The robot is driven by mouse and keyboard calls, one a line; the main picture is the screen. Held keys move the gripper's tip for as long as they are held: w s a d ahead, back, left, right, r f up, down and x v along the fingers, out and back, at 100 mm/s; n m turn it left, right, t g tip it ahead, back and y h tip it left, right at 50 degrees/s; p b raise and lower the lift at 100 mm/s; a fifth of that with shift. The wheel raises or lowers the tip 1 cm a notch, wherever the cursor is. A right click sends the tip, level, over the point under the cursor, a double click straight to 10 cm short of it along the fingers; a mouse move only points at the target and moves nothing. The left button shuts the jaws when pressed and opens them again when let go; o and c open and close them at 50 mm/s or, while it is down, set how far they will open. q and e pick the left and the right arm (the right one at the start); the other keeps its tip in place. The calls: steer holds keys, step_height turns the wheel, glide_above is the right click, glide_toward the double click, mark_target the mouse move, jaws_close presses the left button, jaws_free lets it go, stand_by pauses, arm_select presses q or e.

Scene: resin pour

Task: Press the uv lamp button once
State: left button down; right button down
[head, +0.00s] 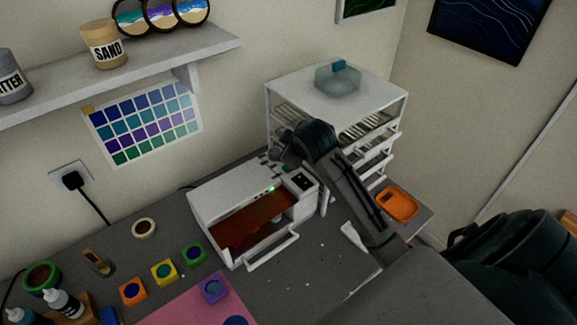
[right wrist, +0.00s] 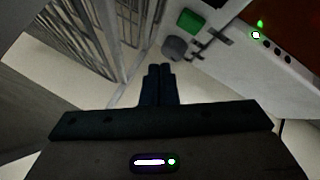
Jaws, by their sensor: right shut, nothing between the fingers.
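The UV lamp is a white box (head: 225,195) on the dark bench, with a reddish-brown window or opening in front and a small lit green light (head: 271,189). In the right wrist view its white housing (right wrist: 262,75) carries a lit green light, several small dark dots, a green square (right wrist: 190,20) and a dark round knob (right wrist: 175,48). I cannot tell which of these is the button. My right gripper (right wrist: 159,68) is shut and empty, its tips appearing just below the knob; contact cannot be told. In the head view my right wrist hides part of the lamp's back. My left gripper is not in view.
A white rack (head: 335,85) stands behind the lamp, close to my right arm. An orange tray (head: 398,203) lies to the right. Small coloured pots (head: 164,271) and a pink mat (head: 205,305) lie to the front left. A shelf (head: 130,75) hangs above.

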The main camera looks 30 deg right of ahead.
steer(key=shift+f+b, duration=0.6)
steer(key=shift+f, duration=1.5)
steer(key=shift+f, duration=0.15)
stand_by(0.3)
steer(key=shift+f, duration=0.25)
steer(key=shift+f, duration=0.45)
stand_by(0.6)
steer(key=shift+r, duration=0.1)
steer(key=shift+r+p, duration=0.65)
steer(key=shift+r, duration=0.15)
